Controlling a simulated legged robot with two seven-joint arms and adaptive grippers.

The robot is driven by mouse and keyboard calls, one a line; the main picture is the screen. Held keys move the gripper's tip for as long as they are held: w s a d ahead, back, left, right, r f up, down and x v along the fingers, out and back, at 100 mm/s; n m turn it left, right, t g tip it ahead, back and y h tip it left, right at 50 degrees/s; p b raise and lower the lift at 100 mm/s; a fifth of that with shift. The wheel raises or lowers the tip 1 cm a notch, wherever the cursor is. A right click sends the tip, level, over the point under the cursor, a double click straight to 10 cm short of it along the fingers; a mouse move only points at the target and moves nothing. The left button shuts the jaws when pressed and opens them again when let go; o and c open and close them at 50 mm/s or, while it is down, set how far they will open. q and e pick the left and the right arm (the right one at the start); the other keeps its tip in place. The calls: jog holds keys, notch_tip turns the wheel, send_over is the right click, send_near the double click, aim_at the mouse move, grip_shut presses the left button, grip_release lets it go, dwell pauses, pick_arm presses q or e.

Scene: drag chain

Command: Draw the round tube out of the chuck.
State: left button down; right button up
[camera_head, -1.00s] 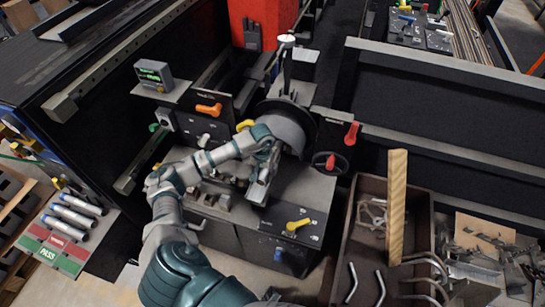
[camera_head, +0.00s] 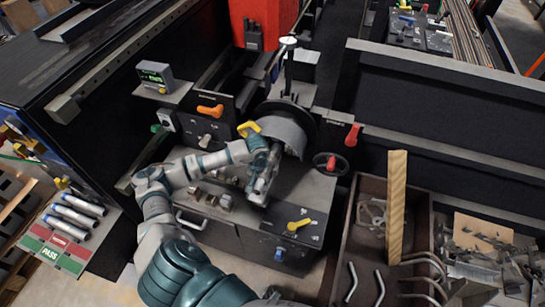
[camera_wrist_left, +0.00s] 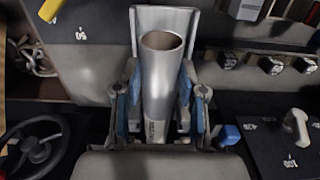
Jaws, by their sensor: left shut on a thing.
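My left gripper (camera_head: 263,184) is in front of the chuck (camera_head: 285,132), a dark grey round housing in the middle of the head view. In the left wrist view, the left gripper (camera_wrist_left: 158,100) is shut on the round tube (camera_wrist_left: 160,75), a plain silver metal tube. Its blue-lined fingers press on both sides, and the tube's open end faces the camera. The hand hides most of the tube in the head view, so I cannot tell whether its far end is in the chuck. My right gripper is not in view.
A yellow lever (camera_head: 248,129) stands close beside my left wrist. A red knob (camera_head: 352,134) and handwheel (camera_head: 330,163) are to the right. A brown bin (camera_head: 342,262) with bent tubes and a wooden bar (camera_head: 397,205) is at lower right. Several tubes lie on the PASS tray (camera_head: 45,257).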

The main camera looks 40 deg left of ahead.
aim_at(256, 193)
pick_arm(q)
jog(key=shift+s+a, duration=0.15)
jog(key=shift+s, duration=0.9)
jog(key=shift+s+d+r, duration=0.1)
jog(key=shift+s+d, duration=0.15)
jog(key=shift+d, duration=0.05)
jog(key=shift+s+d+r, duration=0.15)
jog(key=shift+s+d, duration=0.15)
jog(key=shift+s, duration=0.1)
jog(key=shift+s+d+p, duration=0.15)
jog(key=shift+s+p, duration=0.15)
jog(key=shift+s, duration=0.3)
jog(key=shift+s+d+r, duration=0.1)
jog(key=shift+s+d, duration=0.1)
jog(key=shift+s, duration=0.75)
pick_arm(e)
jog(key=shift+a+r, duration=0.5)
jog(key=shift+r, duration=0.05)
pick_arm(q)
jog(key=shift+d, duration=0.1)
